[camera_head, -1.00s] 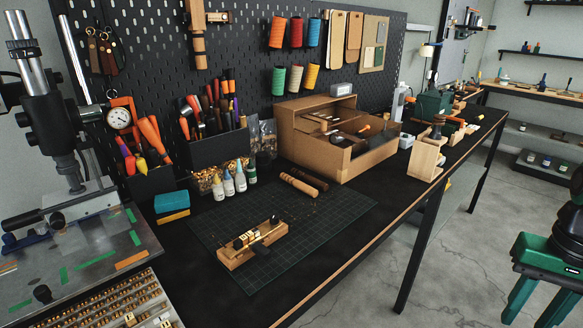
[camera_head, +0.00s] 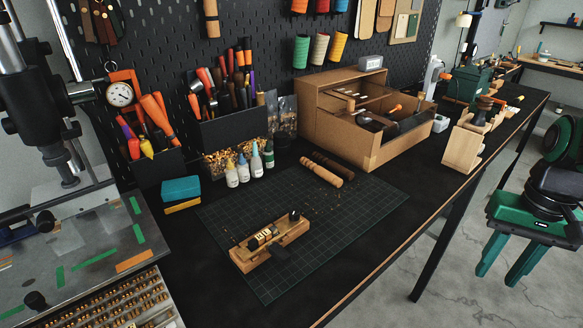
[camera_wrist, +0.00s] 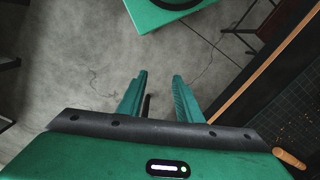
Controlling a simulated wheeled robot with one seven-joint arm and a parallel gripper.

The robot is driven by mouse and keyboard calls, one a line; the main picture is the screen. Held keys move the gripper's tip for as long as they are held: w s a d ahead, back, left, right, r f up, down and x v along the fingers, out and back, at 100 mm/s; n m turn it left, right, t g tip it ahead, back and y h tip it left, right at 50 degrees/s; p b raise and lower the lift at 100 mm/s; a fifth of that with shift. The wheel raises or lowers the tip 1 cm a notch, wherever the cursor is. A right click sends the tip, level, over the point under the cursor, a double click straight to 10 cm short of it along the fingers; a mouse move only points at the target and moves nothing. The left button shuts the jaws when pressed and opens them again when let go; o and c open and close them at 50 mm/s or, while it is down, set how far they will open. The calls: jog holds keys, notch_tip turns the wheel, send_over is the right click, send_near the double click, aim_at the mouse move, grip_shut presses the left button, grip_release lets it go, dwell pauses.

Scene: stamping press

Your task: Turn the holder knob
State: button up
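The holder (camera_head: 243,262) is a small wooden block on the gridded cutting mat. A dark and brass-coloured piece lies along its top. A small dark round part (camera_head: 294,215) stands at its right end, and a dark flat part (camera_head: 281,253) sticks out at its front side. I cannot tell for sure which of these is the knob. My gripper (camera_head: 500,280) is at the right of the head view, beyond the table's front edge and well away from the holder. Its green fingers stand apart and empty, also in the wrist view (camera_wrist: 160,80). The holder does not show there.
The cutting mat (camera_head: 350,205) has free room around the holder. The press (camera_head: 45,110) and a type tray (camera_head: 115,305) are at the left. The table edge (camera_head: 400,245) runs diagonally.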

jog(key=w+a+r+m, duration=0.1)
jog(key=w+a+r, duration=0.3)
jog(key=w, duration=0.3)
notch_tip(320, 180, up, 5)
jog(key=m, duration=0.4)
send_over(294, 210)
notch_tip(294, 210, down, 8)
jog(key=shift+s+r, duration=0.1)
jog(key=shift+r, duration=0.1)
jog(key=shift+f, duration=0.25)
jog(key=shift+c, duration=0.9)
jog(key=c, duration=0.4)
